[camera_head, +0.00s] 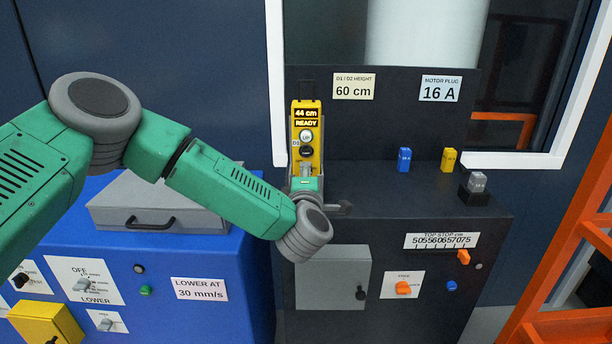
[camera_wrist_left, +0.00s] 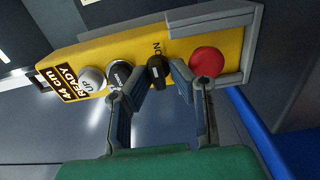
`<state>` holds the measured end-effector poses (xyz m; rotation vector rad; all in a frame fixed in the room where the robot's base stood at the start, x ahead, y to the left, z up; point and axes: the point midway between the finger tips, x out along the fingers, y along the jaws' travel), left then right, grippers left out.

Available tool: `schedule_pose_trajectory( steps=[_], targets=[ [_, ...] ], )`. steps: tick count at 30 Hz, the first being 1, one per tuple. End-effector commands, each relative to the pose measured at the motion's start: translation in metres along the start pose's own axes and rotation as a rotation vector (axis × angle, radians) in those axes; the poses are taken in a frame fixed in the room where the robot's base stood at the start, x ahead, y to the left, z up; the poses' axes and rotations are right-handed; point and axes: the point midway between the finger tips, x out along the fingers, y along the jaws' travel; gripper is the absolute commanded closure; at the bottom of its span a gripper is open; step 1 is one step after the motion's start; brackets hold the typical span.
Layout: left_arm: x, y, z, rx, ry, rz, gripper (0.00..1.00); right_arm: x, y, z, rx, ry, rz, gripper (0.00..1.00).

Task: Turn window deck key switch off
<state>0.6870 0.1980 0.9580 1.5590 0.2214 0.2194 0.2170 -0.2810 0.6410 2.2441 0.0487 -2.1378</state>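A yellow control pendant (camera_head: 307,130) stands on the dark deck by the window; its display reads 44 cm READY. It also fills the upper part of the left wrist view (camera_wrist_left: 222,42). There, a black key switch (camera_wrist_left: 156,72) sits between the DOWN button and a red button (camera_wrist_left: 207,62), with its ON label above it. My left gripper (camera_wrist_left: 160,78) is at the pendant, its fingers apart on either side of the key switch. I cannot tell whether they touch it. In the head view my left gripper (camera_head: 305,170) hides the pendant's lower part. My right gripper is not in view.
On the dark cabinet stand a blue plug (camera_head: 405,160), a yellow plug (camera_head: 449,160) and a grey plug (camera_head: 477,181). A blue cabinet (camera_head: 215,325) with a grey case (camera_head: 165,200) is at left. An orange frame (camera_head: 560,260) rises at right.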

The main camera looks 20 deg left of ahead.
Motion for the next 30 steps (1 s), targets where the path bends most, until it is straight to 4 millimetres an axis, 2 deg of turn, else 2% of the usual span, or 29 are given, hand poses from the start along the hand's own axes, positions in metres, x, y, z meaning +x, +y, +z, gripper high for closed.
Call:
schedule_pose_trajectory(
  steps=[5, 6, 7, 8, 30],
  targets=[
    [0.0002, -0.0001, -0.0005, -0.001, -0.001, 0.0, 0.81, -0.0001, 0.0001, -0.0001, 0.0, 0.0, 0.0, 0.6],
    [0.0002, -0.0001, -0.0005, -0.001, -0.001, 0.0, 0.85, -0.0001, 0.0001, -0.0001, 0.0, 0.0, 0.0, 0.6],
    [0.0002, -0.0001, -0.0005, -0.001, -0.001, 0.0, 0.95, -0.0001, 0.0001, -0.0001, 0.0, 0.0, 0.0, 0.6],
    [0.0002, -0.0001, -0.0005, 0.0, -0.001, 0.0, 1.0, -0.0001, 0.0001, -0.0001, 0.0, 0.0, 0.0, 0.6],
    [0.0006, -0.0038, -0.0016, -0.058, 0.002, -0.005, 1.0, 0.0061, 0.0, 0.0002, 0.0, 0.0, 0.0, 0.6]
  ],
)
